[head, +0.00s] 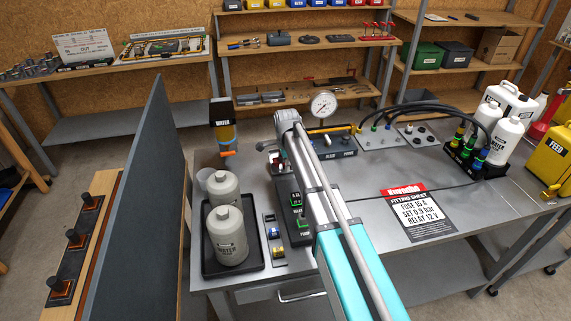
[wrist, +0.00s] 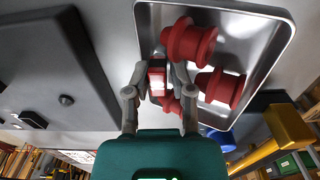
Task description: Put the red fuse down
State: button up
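The red fuse (wrist: 157,84), a small red block with a pale face, is between the fingers of my gripper (wrist: 160,76) in the wrist view. The fingers are closed in on its sides. It appears over or beside the edge of a shiny metal tray (wrist: 286,28); I cannot tell whether it touches anything below. In the head view my arm hides the gripper and the fuse.
The tray holds red spool-shaped parts (wrist: 190,41). In the head view, a black tray with white bottles (head: 228,240) stands at the bench's left. A gauge (head: 323,104) stands behind my arm. A fitting sheet (head: 418,210) lies right, beside bare bench surface.

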jog(key=shift+o, duration=0.8)
jog(key=shift+w+a+f, duration=0.1)
jog(key=shift+w+f, duration=0.3)
jog(key=shift+w, duration=0.05)
jog(key=shift+r, duration=0.2)
notch_tip(320, 180, up, 12)
jog(key=p, duration=1.2)
jog(key=shift+r+p, duration=0.2)
jog(key=shift+p, duration=0.2)
jog(key=s+d+n, duration=1.4)
jog(key=s+d, duration=0.8)
jog(key=s, duration=0.4)
jog(key=shift+d+n, duration=0.3)
jog(key=shift+n, duration=0.1)
